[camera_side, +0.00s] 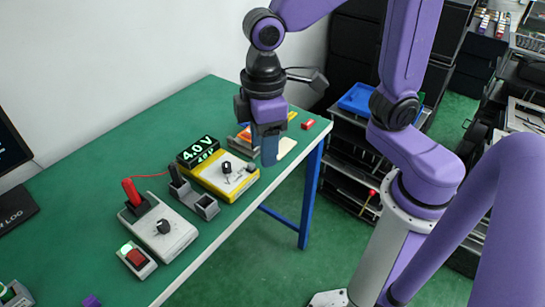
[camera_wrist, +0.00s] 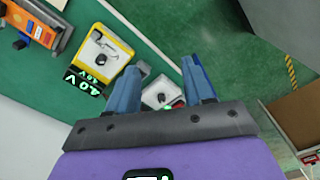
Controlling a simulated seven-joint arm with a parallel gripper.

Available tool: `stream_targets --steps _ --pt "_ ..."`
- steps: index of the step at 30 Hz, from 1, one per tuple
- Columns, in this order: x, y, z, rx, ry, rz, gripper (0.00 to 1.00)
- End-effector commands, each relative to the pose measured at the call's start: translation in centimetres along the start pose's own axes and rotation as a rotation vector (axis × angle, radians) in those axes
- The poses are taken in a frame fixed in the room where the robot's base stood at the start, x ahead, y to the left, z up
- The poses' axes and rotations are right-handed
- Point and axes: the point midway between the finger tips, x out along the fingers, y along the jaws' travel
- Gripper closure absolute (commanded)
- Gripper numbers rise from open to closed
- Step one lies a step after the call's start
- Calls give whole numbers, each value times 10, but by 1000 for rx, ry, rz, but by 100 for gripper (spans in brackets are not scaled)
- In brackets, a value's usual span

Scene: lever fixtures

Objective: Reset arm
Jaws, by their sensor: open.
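My gripper (camera_side: 268,150) hangs above the green table's right part, near its front edge, with fingers pointing down. In the wrist view its two blue fingers (camera_wrist: 160,90) are spread apart with nothing between them. The lever fixtures stand below: a yellow box (camera_side: 224,176) with a black knob and a 4.0 V display (camera_side: 198,150), and a grey box (camera_side: 160,226) with a red handle (camera_side: 131,192) and a black knob. The yellow box also shows in the wrist view (camera_wrist: 112,42). My gripper touches none of them in view.
A small box with a red switch (camera_side: 136,258) sits left of the grey box. A grey bracket (camera_side: 206,207) stands between the boxes. A red block (camera_side: 307,124) lies near the table's right edge. A blue tray (camera_side: 356,100) is on a rack beyond.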

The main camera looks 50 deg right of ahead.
Motion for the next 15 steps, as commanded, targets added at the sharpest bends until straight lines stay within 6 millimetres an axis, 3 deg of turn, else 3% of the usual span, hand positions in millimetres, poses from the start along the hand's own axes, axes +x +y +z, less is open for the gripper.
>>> stream_targets --steps 3,9,15 --pt "4 -6 45 -35 4 -1 49" --pt "14 -17 112 -91 9 -2 49" --pt "22 -24 151 -126 11 -3 49"
